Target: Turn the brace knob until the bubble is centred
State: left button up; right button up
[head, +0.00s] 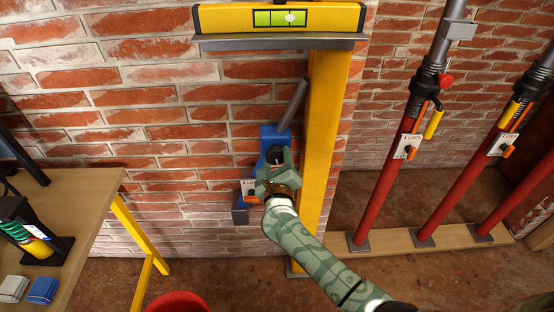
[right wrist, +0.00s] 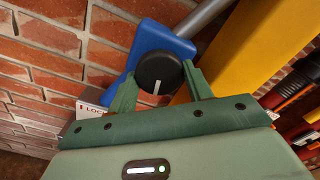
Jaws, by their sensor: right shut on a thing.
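The yellow spirit level (head: 340,17) lies across the top of the yellow post in the head view. Its bubble (head: 290,17) sits right of the middle of the green vial. The blue brace (head: 267,135) is low on the brick wall, with a grey rod leaning up to the right. My right gripper (head: 277,161) is at the brace. In the right wrist view its two green fingers are shut on the black knob (right wrist: 160,73), one on each side. The knob's white line points nearly straight down. My left gripper is out of view.
A yellow post (head: 322,120) stands just right of the brace. Red props (head: 390,190) lean at the right on a wooden board. A workbench (head: 85,200) is at the left, with a red bucket (head: 177,303) at the bottom. A LOCK tag (right wrist: 92,108) hangs beside the knob.

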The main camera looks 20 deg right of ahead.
jog(key=o, duration=1)
jog(key=shift+c, duration=0.2)
jog(key=p+v, duration=0.2)
jog(key=v, duration=1.4)
jog(key=shift+s+p, duration=0.15)
jog(key=shift+p, duration=0.15)
jog(key=shift+a, duration=0.1)
